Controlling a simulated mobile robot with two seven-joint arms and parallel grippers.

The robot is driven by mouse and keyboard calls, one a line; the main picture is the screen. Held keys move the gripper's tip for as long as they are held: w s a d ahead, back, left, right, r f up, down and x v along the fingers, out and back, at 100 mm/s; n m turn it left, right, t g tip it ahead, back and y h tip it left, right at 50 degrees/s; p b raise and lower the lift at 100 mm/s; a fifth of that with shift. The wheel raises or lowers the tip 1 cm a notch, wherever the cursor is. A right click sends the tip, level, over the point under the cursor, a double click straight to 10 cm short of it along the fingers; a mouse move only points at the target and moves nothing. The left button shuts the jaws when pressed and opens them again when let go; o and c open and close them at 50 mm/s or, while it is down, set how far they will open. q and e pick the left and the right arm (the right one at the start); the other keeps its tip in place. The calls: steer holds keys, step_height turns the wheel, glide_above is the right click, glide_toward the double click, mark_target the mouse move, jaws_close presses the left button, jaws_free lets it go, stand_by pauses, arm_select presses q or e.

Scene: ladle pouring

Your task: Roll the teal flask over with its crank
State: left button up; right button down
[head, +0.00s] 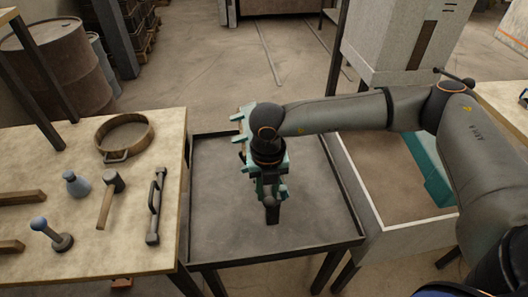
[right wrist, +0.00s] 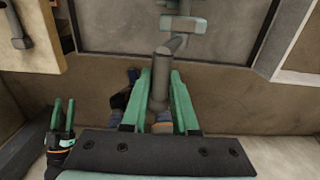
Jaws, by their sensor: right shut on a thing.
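The teal flask (head: 243,117) is over the dark-rimmed tray (head: 215,235) in the head view. My right arm hides most of it, and I cannot tell how it is turned. My right gripper (head: 272,193) is at its near side, shut on the grey crank handle (head: 272,213). In the right wrist view the crank handle (right wrist: 158,90) is between the fingers of the gripper (right wrist: 159,90), and the crank (right wrist: 172,47) bends toward the top. My left gripper (right wrist: 63,112) is at the lower left of that view, its fingers apart and empty; it is outside the head view.
A pale-rimmed bin (head: 375,210) stands right of the tray. The tray's near part is bare.

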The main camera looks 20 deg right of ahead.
steer(key=d, duration=0.1)
steer(key=s+d, duration=0.1)
steer(key=shift+d+r, duration=0.15)
steer(key=shift+d, duration=0.35)
